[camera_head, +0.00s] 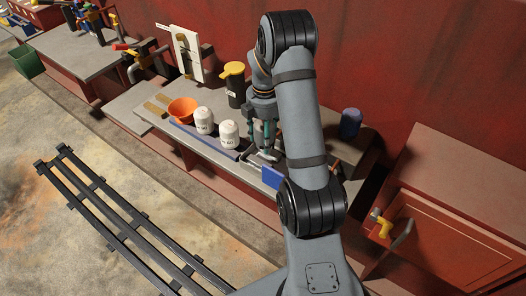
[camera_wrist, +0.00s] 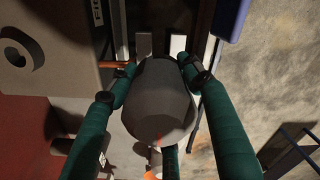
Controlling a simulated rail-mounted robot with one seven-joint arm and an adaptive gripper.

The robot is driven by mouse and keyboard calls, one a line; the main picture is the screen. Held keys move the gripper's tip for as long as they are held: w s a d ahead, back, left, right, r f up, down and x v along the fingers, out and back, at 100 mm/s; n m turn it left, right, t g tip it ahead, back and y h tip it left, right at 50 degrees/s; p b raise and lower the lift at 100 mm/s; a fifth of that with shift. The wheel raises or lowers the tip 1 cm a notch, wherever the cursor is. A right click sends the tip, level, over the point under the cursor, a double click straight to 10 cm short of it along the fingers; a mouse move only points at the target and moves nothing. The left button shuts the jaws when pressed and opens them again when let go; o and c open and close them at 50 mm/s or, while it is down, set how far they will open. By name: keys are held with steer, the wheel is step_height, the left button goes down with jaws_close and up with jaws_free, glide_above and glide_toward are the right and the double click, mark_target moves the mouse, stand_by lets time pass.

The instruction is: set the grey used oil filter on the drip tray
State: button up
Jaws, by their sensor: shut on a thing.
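My gripper (camera_head: 265,148) is over the workbench, partly behind my own arm in the head view. In the wrist view its green fingers (camera_wrist: 157,68) are shut on the grey used oil filter (camera_wrist: 160,103), one on each side. The filter fills the middle of that view and hides what is directly below it. In the head view I cannot make the filter out clearly. A blue flat piece (camera_head: 272,178) shows at the bench's front edge, below my gripper. I cannot tell whether it is part of the drip tray.
On the bench (camera_head: 160,117), two white filters (camera_head: 204,121) (camera_head: 229,133) stand left of my gripper, beside an orange bowl (camera_head: 183,110). A dark jug with a yellow top (camera_head: 234,84) stands behind, and a blue can (camera_head: 350,123) is at the right. Dark rails (camera_head: 105,215) lie on the floor.

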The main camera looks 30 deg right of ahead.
step_height(320, 180, down, 4)
steer(key=shift+s+r, duration=0.1)
steer(key=shift+s, duration=0.05)
steer(key=shift+f, duration=0.5)
steer(key=shift+f+b, duration=0.3)
steer(key=shift+f, duration=0.3)
steer(key=o, duration=0.9)
steer(key=shift+o, duration=0.2)
step_height(320, 180, up, 13)
steer(key=shift+r, duration=0.15)
